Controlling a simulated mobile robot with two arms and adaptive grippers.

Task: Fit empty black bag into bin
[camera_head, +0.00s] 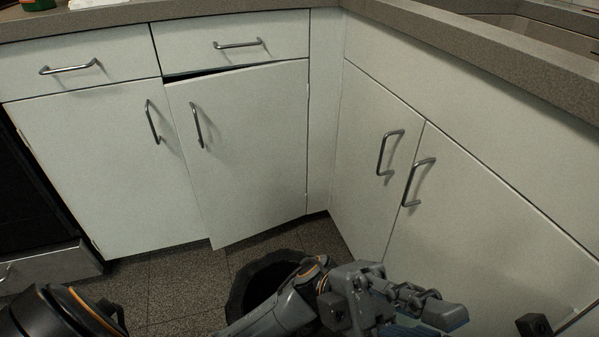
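A dark round opening with a soft, uneven black rim (240,287) is on the floor at the bottom middle, partly behind my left arm. It looks like the bin or the black bag; I cannot tell which, or whether one is inside the other. My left gripper (425,303) is in front and to the right of it, pointing right. Its fingers overlap from this angle, so I cannot see whether they are open, shut or holding something. My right gripper is not visible; a small dark block at the lower right edge may be part of my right arm.
White cabinets with metal handles meet in a corner. One left-hand cabinet door (245,150) is slightly ajar. A grey countertop (450,40) runs above. A dark oven (25,195) is at the far left. Tiled floor (180,285) shows free left of the dark opening.

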